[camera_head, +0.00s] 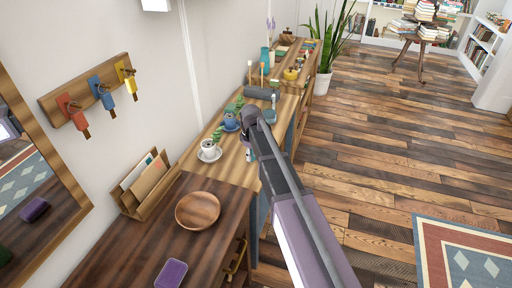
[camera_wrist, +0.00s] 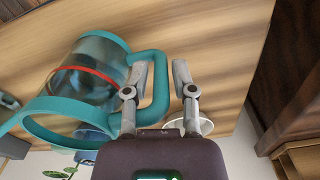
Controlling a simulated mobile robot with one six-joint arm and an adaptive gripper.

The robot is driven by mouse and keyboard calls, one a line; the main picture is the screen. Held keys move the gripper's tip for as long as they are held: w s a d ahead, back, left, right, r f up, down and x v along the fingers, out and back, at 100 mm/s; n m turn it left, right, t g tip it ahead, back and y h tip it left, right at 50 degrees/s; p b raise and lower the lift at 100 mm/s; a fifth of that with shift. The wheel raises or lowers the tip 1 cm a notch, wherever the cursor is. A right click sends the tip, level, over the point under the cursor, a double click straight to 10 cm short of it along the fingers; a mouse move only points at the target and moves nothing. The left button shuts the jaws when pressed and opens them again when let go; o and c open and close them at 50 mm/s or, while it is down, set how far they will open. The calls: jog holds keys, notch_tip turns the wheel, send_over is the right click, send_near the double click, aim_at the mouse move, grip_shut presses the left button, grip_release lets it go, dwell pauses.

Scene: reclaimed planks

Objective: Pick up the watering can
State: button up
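In the wrist view, a clear vessel with teal rims, a red band and a teal loop handle (camera_wrist: 161,88) lies across the left half. My gripper (camera_wrist: 160,72) is open around the handle. The left finger is inside the loop and the right finger is outside it, with a narrow gap on the right. Whether either finger touches the handle I cannot tell. In the head view, my gripper (camera_head: 251,116) is over the bench; my arm hides much there, and I cannot make out the vessel.
A blue cup (camera_head: 230,122) and a white cup (camera_head: 208,147) with plants stand on saucers left of my gripper. A wooden bowl (camera_head: 198,210), letter holder (camera_head: 146,187) and purple object (camera_head: 171,273) are on the nearer bench. The plank floor (camera_head: 360,130) at right is open.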

grip_shut()
jog(key=shift+r+p, duration=0.45)
jog(key=shift+r+p, duration=1.35)
jog(key=shift+p, duration=0.05)
jog(key=s+d+r+p, duration=0.1)
jog(key=s+d, duration=0.7)
jog(key=d, duration=0.5)
jog(key=shift+s+d+r, duration=0.15)
jog(key=shift+s, duration=0.15)
